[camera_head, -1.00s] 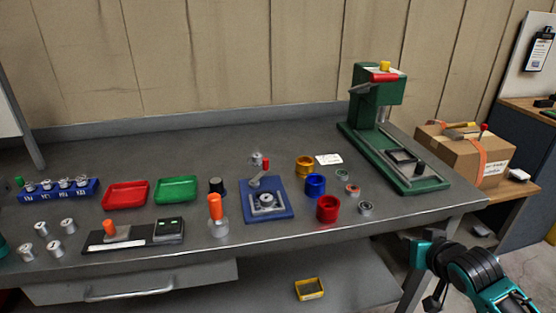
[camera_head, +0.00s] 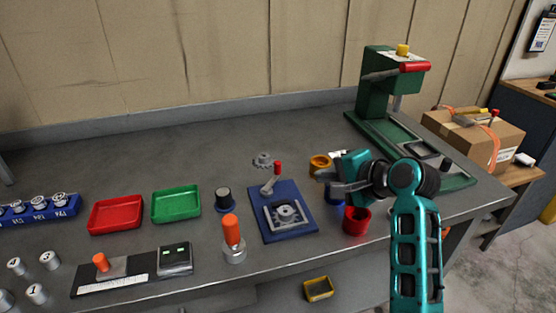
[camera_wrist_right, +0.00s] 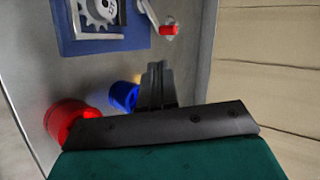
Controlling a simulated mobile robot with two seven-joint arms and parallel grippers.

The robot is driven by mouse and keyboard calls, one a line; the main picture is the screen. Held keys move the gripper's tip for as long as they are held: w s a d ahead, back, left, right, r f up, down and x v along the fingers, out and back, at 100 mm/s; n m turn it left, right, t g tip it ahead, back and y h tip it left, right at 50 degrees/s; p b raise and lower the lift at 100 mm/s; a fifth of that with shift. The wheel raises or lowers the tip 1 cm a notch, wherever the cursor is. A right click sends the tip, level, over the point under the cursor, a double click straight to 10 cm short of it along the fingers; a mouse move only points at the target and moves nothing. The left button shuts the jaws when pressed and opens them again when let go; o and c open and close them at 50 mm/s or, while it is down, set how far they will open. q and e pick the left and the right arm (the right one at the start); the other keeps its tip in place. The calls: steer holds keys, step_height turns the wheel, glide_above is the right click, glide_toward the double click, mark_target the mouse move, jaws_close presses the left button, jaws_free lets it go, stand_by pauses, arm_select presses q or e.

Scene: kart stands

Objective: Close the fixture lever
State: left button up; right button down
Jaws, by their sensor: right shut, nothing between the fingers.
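The blue fixture (camera_head: 266,230) lies on the bench in the head view, with a metal part seated in its frame. Its lever (camera_head: 271,184) stands up at the back edge, tipped with a red knob (camera_head: 278,168). In the right wrist view the fixture (camera_wrist_right: 128,40) is at the top left, and the red knob (camera_wrist_right: 167,30) is at the top centre. My right gripper (camera_head: 322,181) is shut and empty, to the right of the fixture and apart from the lever. In the wrist view its fingers (camera_wrist_right: 157,72) point toward the knob. My left gripper is out of view.
A red cup (camera_head: 356,221), a blue cup (camera_head: 335,195) and a yellow ring (camera_head: 320,162) stand close to my right gripper. A grey gear (camera_head: 263,160) lies behind the lever. An orange-handled tool (camera_head: 231,232) stands left of the fixture. A green press (camera_head: 385,90) stands at the back right.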

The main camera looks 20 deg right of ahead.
steer(key=w, duration=0.1)
steer(key=b, duration=0.1)
glide_toward(280, 167)
steer(key=f, duration=0.1)
steer(key=w+f, duration=0.1)
steer(key=f, duration=0.1)
steer(key=shift+a, duration=0.2)
steer(key=w, duration=0.1)
steer(key=w+a, duration=0.1)
steer(key=w, duration=0.1)
steer(key=shift+a, duration=0.2)
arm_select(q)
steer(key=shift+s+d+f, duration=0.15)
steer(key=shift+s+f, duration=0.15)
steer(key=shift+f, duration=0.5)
arm_select(e)
steer(key=shift+w+a, duration=0.2)
steer(key=shift+w, duration=0.35)
